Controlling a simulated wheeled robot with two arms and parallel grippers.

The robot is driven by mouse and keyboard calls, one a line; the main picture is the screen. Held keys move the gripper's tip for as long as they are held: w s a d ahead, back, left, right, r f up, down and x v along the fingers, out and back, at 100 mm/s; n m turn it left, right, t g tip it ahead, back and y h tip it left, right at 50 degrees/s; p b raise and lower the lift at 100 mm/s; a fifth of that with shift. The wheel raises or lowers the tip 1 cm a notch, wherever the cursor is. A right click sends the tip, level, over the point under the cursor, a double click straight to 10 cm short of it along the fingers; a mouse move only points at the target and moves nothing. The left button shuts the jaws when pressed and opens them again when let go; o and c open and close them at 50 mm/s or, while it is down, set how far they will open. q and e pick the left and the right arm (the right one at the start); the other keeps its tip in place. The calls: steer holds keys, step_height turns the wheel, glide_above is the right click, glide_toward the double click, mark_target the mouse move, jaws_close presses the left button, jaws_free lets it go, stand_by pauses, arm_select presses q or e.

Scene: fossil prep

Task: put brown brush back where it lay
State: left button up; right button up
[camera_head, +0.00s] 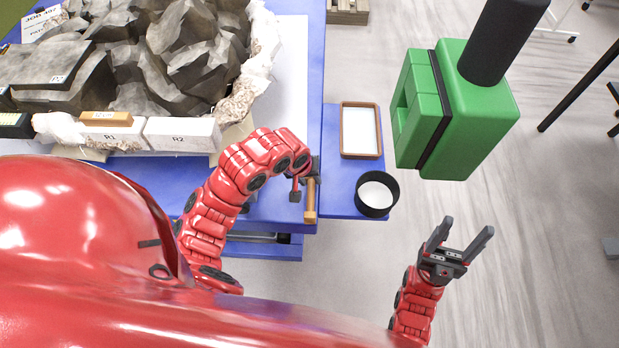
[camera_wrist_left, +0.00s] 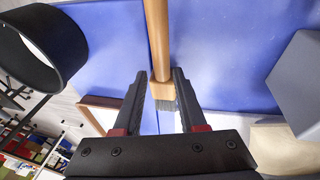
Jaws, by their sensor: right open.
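The brown brush (camera_head: 310,205) has a tan handle and lies lengthwise near the right edge of the blue table. In the left wrist view the brush (camera_wrist_left: 157,40) has a pale ferrule and short grey bristles pointing toward my palm. My left gripper (camera_head: 307,184) is at the far end of the brush in the head view. In the left wrist view its two fingers (camera_wrist_left: 160,85) stand close on both sides of the ferrule. Whether the brush touches the table cannot be told. My right gripper (camera_head: 460,247) is open and empty, off to the right above the floor.
A lower blue shelf (camera_head: 340,180) holds a brown-rimmed tray (camera_head: 344,131) and a black round dish (camera_head: 364,205). A green block-shaped device (camera_head: 470,120) stands at the right. A grey rock mass (camera_head: 150,60) and white blocks R1 (camera_head: 110,137) and R2 (camera_head: 180,134) fill the table's left.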

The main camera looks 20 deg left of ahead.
arm_select(q)
steer(key=shift+o, duration=1.3)
steer(key=shift+s+r, duration=0.1)
steer(key=shift+r, duration=0.25)
steer(key=p+v, duration=0.4)
steer(key=v, duration=1.2)
steer(key=shift+r, duration=0.35)
steer(key=shift+s+a, duration=0.15)
